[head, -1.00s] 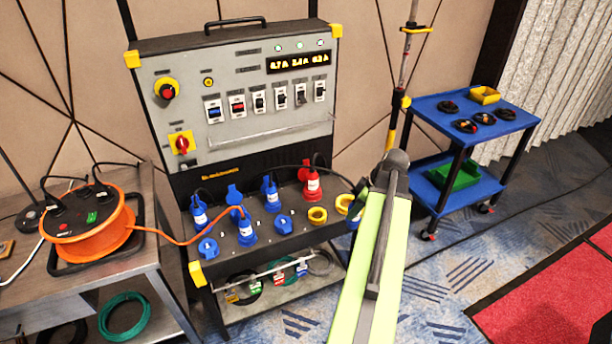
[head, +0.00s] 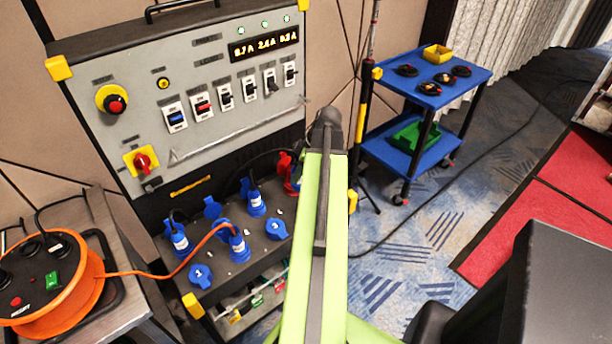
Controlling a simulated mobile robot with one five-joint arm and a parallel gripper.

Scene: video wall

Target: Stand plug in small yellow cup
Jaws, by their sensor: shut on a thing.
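My green arm rises through the middle of the head view and covers the right part of the socket shelf (head: 215,287). My gripper does not show, nor does anything in it. The yellow round cups on that shelf are hidden behind the arm. Blue plugs stand in the shelf: one at the left (head: 180,242), one with an orange cable (head: 238,246) and one farther back (head: 256,206). A red plug (head: 287,172) shows partly beside the arm. I cannot tell which plug the task means.
The grey switch panel (head: 200,75) stands behind the shelf. An orange cable reel (head: 85,295) sits on a bench at the left. A blue cart (head: 465,82) with a yellow bin (head: 436,54) and a green tray (head: 408,137) stands at the right.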

